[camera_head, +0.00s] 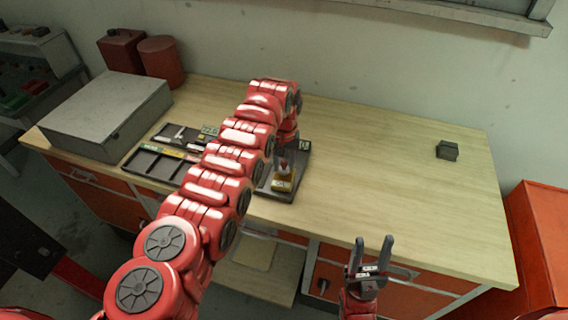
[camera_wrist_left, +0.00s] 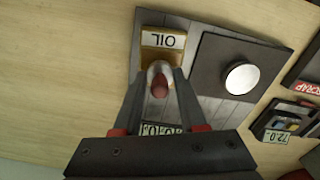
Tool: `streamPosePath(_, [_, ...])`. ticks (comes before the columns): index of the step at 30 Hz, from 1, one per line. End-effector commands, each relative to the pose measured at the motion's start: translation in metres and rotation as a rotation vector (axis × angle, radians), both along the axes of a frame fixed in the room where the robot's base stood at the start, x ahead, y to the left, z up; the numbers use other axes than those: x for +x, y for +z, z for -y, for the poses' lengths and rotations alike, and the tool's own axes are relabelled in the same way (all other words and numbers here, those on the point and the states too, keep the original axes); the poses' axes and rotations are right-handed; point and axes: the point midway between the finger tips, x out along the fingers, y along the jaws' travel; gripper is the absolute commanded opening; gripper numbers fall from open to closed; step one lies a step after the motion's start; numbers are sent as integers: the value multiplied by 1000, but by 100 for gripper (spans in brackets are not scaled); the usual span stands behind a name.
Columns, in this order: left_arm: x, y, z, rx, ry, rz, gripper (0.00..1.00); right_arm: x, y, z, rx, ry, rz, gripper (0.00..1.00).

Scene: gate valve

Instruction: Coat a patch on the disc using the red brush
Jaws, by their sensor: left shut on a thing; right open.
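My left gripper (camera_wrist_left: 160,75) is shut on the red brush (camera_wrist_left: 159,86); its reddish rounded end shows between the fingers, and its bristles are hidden. The brush is over or at a yellow container labelled OIL (camera_wrist_left: 163,40); I cannot tell whether it touches it. The container also shows in the head view (camera_head: 284,184), just below my left gripper (camera_head: 285,165). The bright round disc (camera_wrist_left: 242,77) sits on a dark square block to the right of the container in the wrist view. I cannot make out the disc in the head view. My right gripper (camera_head: 373,245) is open and empty before the bench front.
A grey board (camera_head: 296,183) carries the container and block. A dark compartment tray (camera_head: 150,165) with small items lies left of my left arm. A grey case (camera_head: 106,112) stands at the left, a small dark block (camera_head: 447,150) at the right. The bench's right half is mostly clear.

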Motion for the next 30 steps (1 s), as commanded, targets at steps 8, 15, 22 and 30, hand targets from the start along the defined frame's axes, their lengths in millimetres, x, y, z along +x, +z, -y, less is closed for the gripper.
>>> streamPosePath(8, [0,-2,0,0,0,0,0,0,-2,0,0,0,0,50])
streamPosePath(15, [0,-5,0,0,0,0,0,0,-4,0,0,0,0,50])
streamPosePath(22, [0,-8,0,0,0,0,0,0,-7,0,0,0,0,50])
streamPosePath(30, [0,-9,0,0,0,0,0,0,-7,0,0,0,0,50])
